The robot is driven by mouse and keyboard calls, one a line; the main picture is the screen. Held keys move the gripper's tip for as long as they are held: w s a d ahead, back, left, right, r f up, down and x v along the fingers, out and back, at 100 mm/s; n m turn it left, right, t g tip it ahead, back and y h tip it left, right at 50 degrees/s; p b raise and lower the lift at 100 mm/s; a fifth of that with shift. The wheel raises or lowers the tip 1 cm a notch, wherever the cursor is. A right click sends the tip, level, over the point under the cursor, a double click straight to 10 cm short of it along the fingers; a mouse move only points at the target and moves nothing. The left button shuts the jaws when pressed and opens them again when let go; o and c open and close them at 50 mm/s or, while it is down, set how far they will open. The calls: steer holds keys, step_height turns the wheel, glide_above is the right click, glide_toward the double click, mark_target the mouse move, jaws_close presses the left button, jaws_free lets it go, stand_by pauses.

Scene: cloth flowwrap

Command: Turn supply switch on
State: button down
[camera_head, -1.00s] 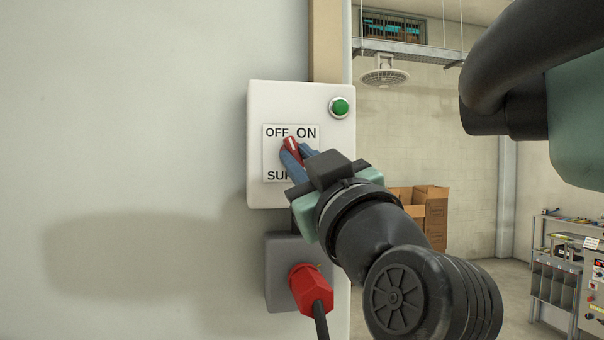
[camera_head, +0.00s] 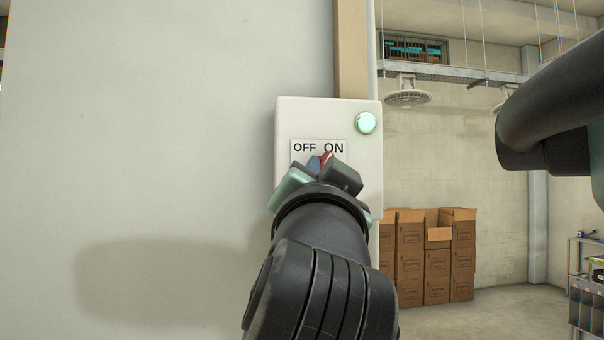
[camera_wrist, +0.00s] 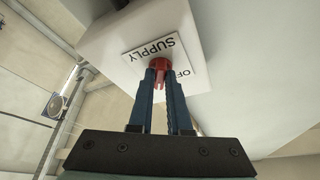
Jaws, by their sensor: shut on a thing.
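The white supply switch box (camera_head: 360,187) is fixed on the grey panel. Its label (camera_head: 305,148) reads OFF on the left and ON on the right. The red switch knob (camera_head: 326,159) is mostly hidden by my gripper in the head view; its visible tip leans toward ON. In the wrist view the red knob (camera_wrist: 159,66) sits between the two blue fingers. My gripper (camera_head: 319,163) is shut on the knob, and its fingers also show in the wrist view (camera_wrist: 160,82). The round lamp (camera_head: 366,123) at the box's upper right is lit pale green.
A broad grey panel (camera_head: 150,130) fills the left side. Stacked cardboard boxes (camera_head: 437,262) stand on the floor behind to the right. A shelf (camera_head: 588,290) is at the far right edge. The red plug below the box is now hidden by my arm.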

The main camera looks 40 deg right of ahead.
steer(key=shift+a+r+m+g, duration=0.15)
steer(key=shift+m+g, duration=0.45)
steer(key=shift+m, duration=1.1)
steer(key=shift+h, duration=0.3)
steer(key=c, duration=0.9)
jaws_free()
steer(key=shift+w, duration=0.1)
steer(key=shift+o, duration=0.2)
steer(key=shift+f, duration=0.25)
